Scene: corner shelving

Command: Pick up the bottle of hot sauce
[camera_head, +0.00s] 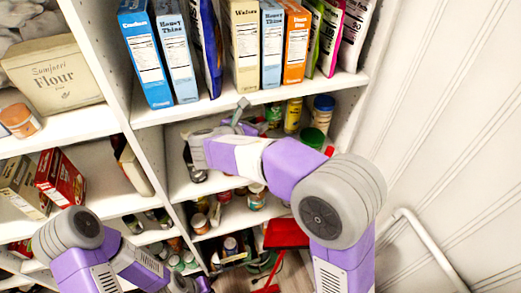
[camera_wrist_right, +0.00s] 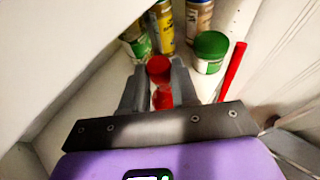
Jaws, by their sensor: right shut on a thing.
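A small red-capped bottle with red contents, which looks like the hot sauce (camera_wrist_right: 160,70), stands between the two grey fingers of my right gripper (camera_wrist_right: 158,88) in the right wrist view. The fingers are shut on it from both sides. In the head view my right gripper (camera_head: 240,115) reaches into the shelf bay below the boxes, and the bottle cannot be made out there. My left arm shows at the lower left of the head view, but its fingers are not visible.
Behind the bottle stand a green-lidded jar (camera_wrist_right: 210,50), a yellow bottle (camera_wrist_right: 165,28) and other jars. A red stick-like thing (camera_wrist_right: 233,68) leans at the right. Boxes (camera_head: 245,50) fill the shelf above. A white wall (camera_head: 440,120) borders the right side.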

